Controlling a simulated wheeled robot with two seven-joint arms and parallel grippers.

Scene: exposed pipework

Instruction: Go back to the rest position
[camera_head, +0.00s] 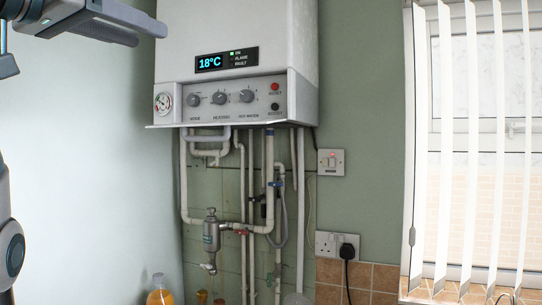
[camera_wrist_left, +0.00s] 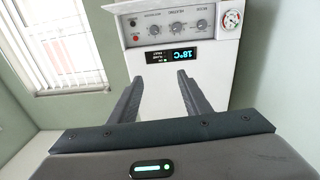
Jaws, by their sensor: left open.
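My left gripper (camera_head: 148,33) is at the top left of the head view, up beside the boiler's left edge. In the left wrist view its two fingers (camera_wrist_left: 160,80) stand apart with nothing between them. The white boiler (camera_head: 240,25) hangs on the green wall, and its display reads 18°C. It appears upside down behind the fingers in the wrist view (camera_wrist_left: 212,62). I cannot tell from these views how far the fingers are from the boiler's front. My right gripper is in neither view.
White pipes (camera_head: 243,190) and a metal filter (camera_head: 211,236) run below the boiler. A switch (camera_head: 331,162) and a socket with a black plug (camera_head: 346,249) are on the wall. A window with vertical blinds (camera_head: 470,140) is at right. An orange bottle (camera_head: 160,294) stands low.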

